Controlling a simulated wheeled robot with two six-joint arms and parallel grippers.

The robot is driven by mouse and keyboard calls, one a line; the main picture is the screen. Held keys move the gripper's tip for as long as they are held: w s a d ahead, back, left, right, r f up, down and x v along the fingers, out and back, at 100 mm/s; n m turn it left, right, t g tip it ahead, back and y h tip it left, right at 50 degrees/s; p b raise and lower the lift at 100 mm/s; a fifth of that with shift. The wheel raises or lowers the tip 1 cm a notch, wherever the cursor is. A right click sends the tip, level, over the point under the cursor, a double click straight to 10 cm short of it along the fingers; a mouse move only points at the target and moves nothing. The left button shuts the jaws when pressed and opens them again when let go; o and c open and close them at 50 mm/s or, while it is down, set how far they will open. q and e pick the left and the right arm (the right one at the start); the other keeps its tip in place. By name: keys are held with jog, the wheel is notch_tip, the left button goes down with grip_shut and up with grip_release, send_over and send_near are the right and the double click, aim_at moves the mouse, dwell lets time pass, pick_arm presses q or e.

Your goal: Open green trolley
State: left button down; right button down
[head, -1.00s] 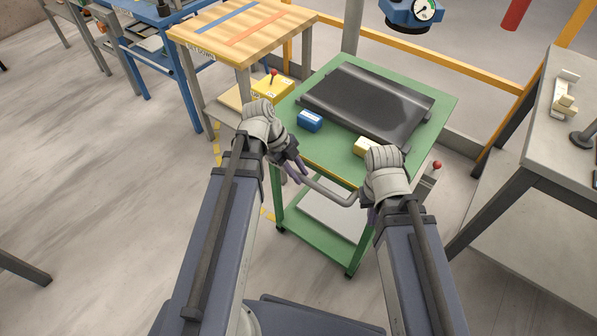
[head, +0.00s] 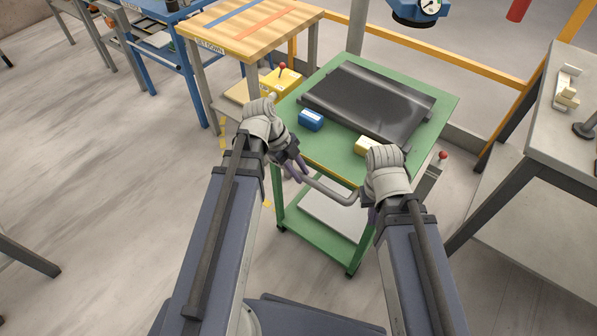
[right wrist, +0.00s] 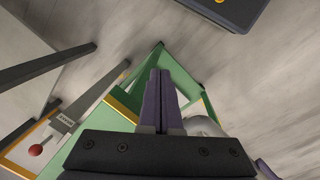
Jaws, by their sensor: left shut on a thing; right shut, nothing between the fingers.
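The green trolley (head: 325,158) stands in front of me in the head view, with a lower shelf and a grey bent handle (head: 330,192) at its near side. My left gripper (head: 300,170) is shut on the handle near its left end. My right gripper (head: 371,216) is beside the handle's right end, mostly hidden behind its wrist. In the right wrist view its purple fingers (right wrist: 160,98) are together with nothing between them, in front of the trolley's green frame (right wrist: 119,118).
A wooden-topped table (head: 245,25) stands behind left, a grey workbench (head: 560,130) at right. A red-knobbed post (head: 442,157) is close to the trolley's right. Floor at left is open.

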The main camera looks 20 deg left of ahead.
pick_arm(q)
jog(key=c, duration=0.7)
grip_release()
jog(key=p+v, duration=0.7)
jog(key=shift+s+a+r, duration=0.1)
jog(key=shift+a+r, duration=0.05)
jog(key=shift+r, duration=0.25)
